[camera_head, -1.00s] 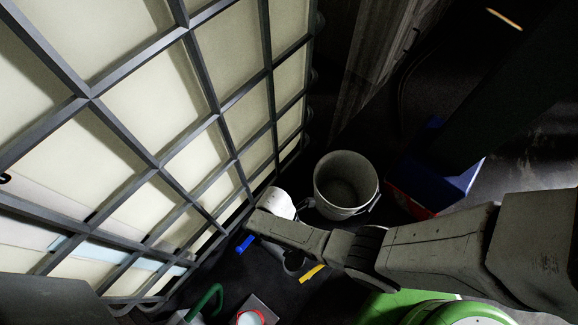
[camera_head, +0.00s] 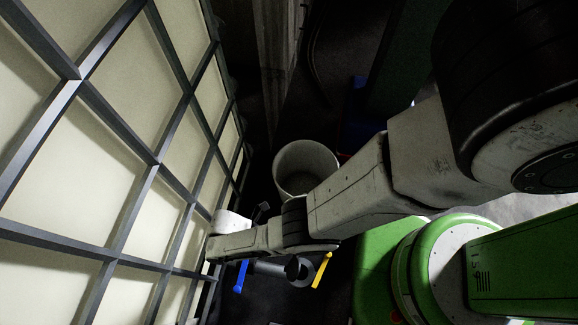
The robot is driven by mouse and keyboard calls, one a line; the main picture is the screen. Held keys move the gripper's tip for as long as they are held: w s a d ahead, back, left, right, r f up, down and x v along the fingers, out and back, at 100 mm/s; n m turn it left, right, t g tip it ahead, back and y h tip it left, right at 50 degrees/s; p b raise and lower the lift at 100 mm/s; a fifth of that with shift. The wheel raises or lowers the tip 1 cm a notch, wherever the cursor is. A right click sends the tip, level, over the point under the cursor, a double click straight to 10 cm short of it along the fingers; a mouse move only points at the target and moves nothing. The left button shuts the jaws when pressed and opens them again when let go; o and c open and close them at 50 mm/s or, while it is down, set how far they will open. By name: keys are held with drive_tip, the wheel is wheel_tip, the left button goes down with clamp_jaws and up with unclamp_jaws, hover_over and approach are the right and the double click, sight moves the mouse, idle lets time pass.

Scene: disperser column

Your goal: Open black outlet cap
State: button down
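A dark round pipe end (camera_head: 297,269), perhaps the black outlet cap, shows below my forearm, low down near the tank. My arm reaches across from the right to a pale wrist part beside the tank frame. A small dark piece (camera_head: 262,210) sticks out there; I cannot tell whether it belongs to my gripper. My fingers cannot be made out, nor any contact with the cap.
The caged cream tank (camera_head: 110,105) fills the left side, with grey bars close to my wrist. A pale bucket (camera_head: 304,168) stands behind my forearm. A blue object (camera_head: 356,112) stands beyond it. The floor around is very dark.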

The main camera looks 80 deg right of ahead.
drive_tip(key=c, duration=0.9)
unclamp_jaws()
drive_tip(key=s+r+p, duration=0.6)
drive_tip(key=s, duration=0.1)
drive_tip(key=s+r+p, duration=0.5)
drive_tip(key=s+r, duration=0.2)
drive_tip(key=shift+p, duration=0.35)
